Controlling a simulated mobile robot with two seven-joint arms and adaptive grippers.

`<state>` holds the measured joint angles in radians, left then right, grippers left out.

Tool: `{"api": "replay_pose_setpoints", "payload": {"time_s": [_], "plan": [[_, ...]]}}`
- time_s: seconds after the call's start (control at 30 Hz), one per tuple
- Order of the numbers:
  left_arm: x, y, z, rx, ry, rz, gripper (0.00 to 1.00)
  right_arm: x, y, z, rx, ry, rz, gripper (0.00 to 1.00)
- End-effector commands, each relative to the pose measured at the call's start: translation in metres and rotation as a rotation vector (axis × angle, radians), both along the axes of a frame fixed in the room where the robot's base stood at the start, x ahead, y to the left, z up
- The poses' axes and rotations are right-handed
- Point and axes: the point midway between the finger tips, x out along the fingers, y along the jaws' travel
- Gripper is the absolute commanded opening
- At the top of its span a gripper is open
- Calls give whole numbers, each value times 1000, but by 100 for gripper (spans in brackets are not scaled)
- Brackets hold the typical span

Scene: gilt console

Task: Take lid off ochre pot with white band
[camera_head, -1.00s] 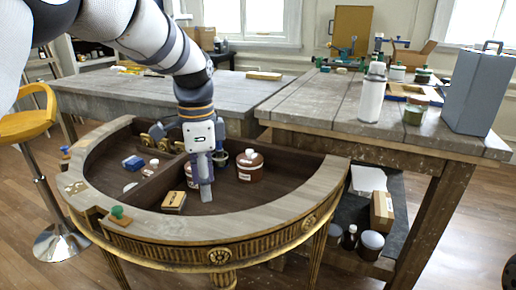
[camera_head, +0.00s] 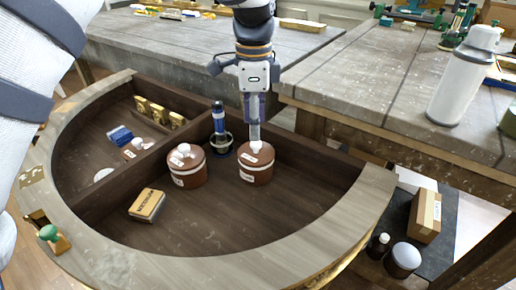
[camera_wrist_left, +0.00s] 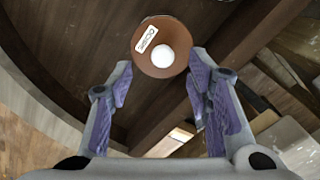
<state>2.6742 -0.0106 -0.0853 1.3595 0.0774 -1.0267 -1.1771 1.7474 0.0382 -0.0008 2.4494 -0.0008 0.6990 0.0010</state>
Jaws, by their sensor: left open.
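Two round brown pots with white-knobbed lids stand in the curved console's dark well. The right pot (camera_head: 257,173) has a white band and its lid (camera_head: 263,150) on. The left pot (camera_head: 188,176) is also lidded and bears a white label. My left gripper (camera_head: 254,138) points down at the right pot's lid, its fingers overlapping the knob; contact cannot be told. In the left wrist view, a brown lid (camera_wrist_left: 150,62) with a white knob (camera_wrist_left: 163,56) and a lettered label lies beyond the open, empty fingers (camera_wrist_left: 160,82). My right gripper is not in view.
A small labelled box (camera_head: 147,205) lies in front of the left pot. A divider (camera_head: 120,185) and the console rim (camera_head: 230,262) bound the well. The well's front right floor is clear.

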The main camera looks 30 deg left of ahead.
Motion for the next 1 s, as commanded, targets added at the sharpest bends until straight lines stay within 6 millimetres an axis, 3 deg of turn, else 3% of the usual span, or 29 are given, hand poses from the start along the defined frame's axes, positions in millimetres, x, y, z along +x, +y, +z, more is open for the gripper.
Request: {"api": "replay_pose_setpoints", "payload": {"time_s": [0.3, 0.53, 0.73, 1.0], "plan": [[2, -1, -52, 0, 1, 0, 46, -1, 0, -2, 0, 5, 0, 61], [2, -1, -54, 1, -3, 0, 46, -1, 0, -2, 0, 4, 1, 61], [2, -1, -54, 0, -2, 0, 2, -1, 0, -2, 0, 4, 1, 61], [2, -1, -54, 0, -2, 0, 0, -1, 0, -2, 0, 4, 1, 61]]}}
